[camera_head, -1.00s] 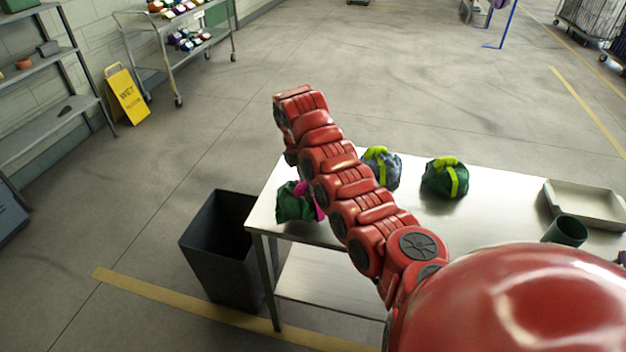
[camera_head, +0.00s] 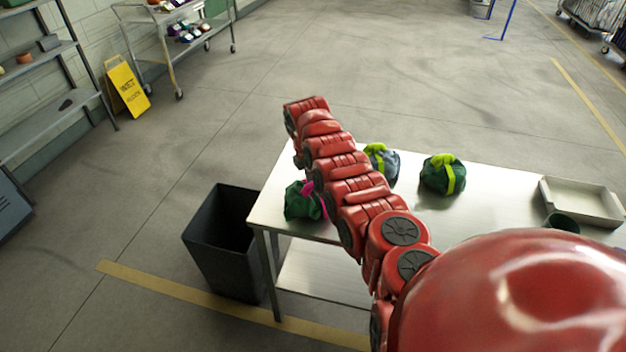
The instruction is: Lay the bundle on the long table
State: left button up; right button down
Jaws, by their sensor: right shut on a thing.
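A green cloth bundle (camera_head: 301,204) with a magenta tie is at the left end of the long steel table (camera_head: 480,205). My red right arm comes in from the lower right and crosses in front of the table, covering part of this bundle. My right gripper (camera_head: 312,188) is at the bundle's tied top, shut on it; its fingers are mostly hidden behind my arm. I cannot tell whether the bundle touches the tabletop. A grey-blue bundle (camera_head: 385,163) and a green bundle (camera_head: 443,174), both with yellow-green straps, sit farther right on the table. My left gripper is out of view.
A wet-floor sign (camera_head: 127,88), shelves and a cart (camera_head: 176,45) are at the upper left.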

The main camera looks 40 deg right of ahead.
jog(key=c, duration=0.5)
grip_release()
